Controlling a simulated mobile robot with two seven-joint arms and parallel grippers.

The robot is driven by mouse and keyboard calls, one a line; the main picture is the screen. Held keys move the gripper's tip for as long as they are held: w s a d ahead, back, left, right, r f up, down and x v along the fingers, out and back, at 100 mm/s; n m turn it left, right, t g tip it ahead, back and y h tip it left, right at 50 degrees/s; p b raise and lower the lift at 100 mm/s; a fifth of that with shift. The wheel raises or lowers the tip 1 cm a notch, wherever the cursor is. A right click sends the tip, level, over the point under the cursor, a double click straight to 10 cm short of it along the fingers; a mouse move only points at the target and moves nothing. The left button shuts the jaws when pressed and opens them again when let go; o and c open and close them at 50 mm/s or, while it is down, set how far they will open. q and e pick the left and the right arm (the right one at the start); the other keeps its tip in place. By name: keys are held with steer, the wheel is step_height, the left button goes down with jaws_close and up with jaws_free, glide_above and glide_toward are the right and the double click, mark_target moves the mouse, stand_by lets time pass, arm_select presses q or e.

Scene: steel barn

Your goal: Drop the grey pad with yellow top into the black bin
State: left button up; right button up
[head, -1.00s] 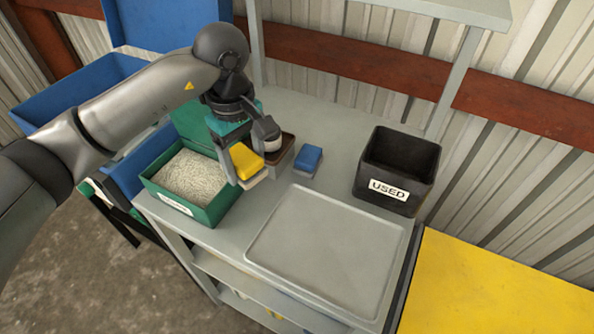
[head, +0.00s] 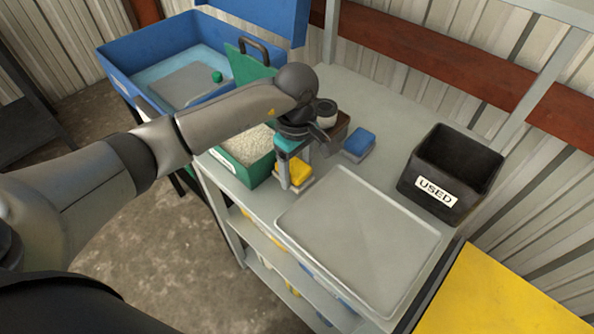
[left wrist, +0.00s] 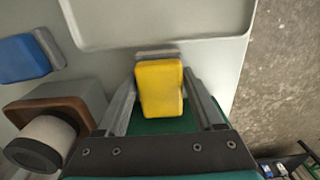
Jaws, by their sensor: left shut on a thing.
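The grey pad with yellow top (head: 293,172) is between the fingers of my left gripper (head: 292,184), which is shut on it. In the left wrist view the pad (left wrist: 160,88) shows its yellow top, with a strip of grey beyond it, between the two fingers (left wrist: 165,105). In the head view it is at the right side of the green box, left of the grey tray. The black bin (head: 425,203), labelled USED, stands open at the right back of the bench, well apart from the gripper. My right gripper is not in view.
A grey tray (head: 355,240) lies between gripper and bin. A blue-topped pad (head: 359,142) and a brown holder (head: 334,133) stand behind the gripper. The green box (head: 252,173) of pale granules is left of it. A blue basin (head: 130,54) stands farther left, a yellow surface (head: 500,295) at front right.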

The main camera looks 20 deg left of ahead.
arm_select(q)
steer(key=shift+f, duration=0.3)
steer(key=shift+f, duration=0.1)
steer(key=shift+f, duration=0.15)
steer(key=o, duration=1.5)
